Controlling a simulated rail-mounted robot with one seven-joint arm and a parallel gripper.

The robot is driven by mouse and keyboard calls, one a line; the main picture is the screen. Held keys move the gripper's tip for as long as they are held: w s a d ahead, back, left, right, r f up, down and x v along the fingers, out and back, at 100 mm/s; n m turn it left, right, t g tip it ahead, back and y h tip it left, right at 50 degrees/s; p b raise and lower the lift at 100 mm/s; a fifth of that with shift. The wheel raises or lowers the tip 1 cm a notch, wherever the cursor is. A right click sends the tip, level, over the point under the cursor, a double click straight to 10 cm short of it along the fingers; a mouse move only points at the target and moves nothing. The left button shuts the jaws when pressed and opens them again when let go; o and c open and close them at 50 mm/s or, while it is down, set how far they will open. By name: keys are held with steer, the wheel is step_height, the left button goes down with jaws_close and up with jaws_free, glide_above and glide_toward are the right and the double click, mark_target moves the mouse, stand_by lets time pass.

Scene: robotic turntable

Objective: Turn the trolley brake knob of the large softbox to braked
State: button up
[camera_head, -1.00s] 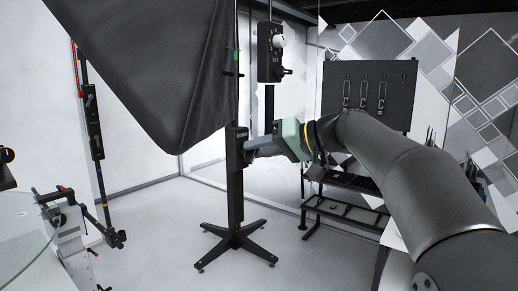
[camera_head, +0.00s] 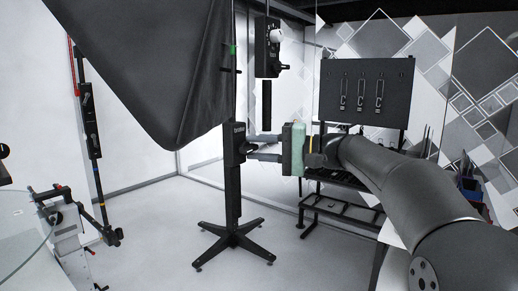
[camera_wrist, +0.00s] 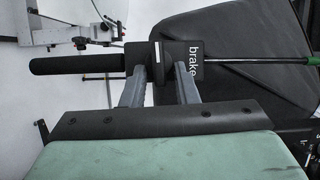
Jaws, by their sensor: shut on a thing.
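The large softbox (camera_head: 155,75) is a dark hood on a black stand, at the upper left of the head view. A black brake box (camera_head: 237,142) sits midway up its column. In the wrist view the box (camera_wrist: 195,62) carries the white word "brake". The black brake knob (camera_wrist: 157,58), with a short white line, projects from it. My gripper (camera_head: 254,149) reaches in from the right. In the wrist view my gripper (camera_wrist: 161,75) has its two grey fingers on either side of the knob, shut on it. The fingers partly hide the knob in the head view.
The stand's wheeled cross base (camera_head: 235,240) rests on clear grey floor. A black control box (camera_head: 268,48) hangs above my gripper. A black rack (camera_head: 340,200) with a tool panel (camera_head: 365,90) stands at the right. A glass turntable (camera_head: 22,235) edges in at lower left.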

steer(key=shift+m, duration=0.4)
steer(key=o, duration=0.7)
steer(key=shift+c, duration=0.2)
steer(key=b+v, duration=0.2)
steer(key=v, duration=1.5)
steer(key=shift+d+f, duration=0.25)
steer(key=shift+f, duration=0.05)
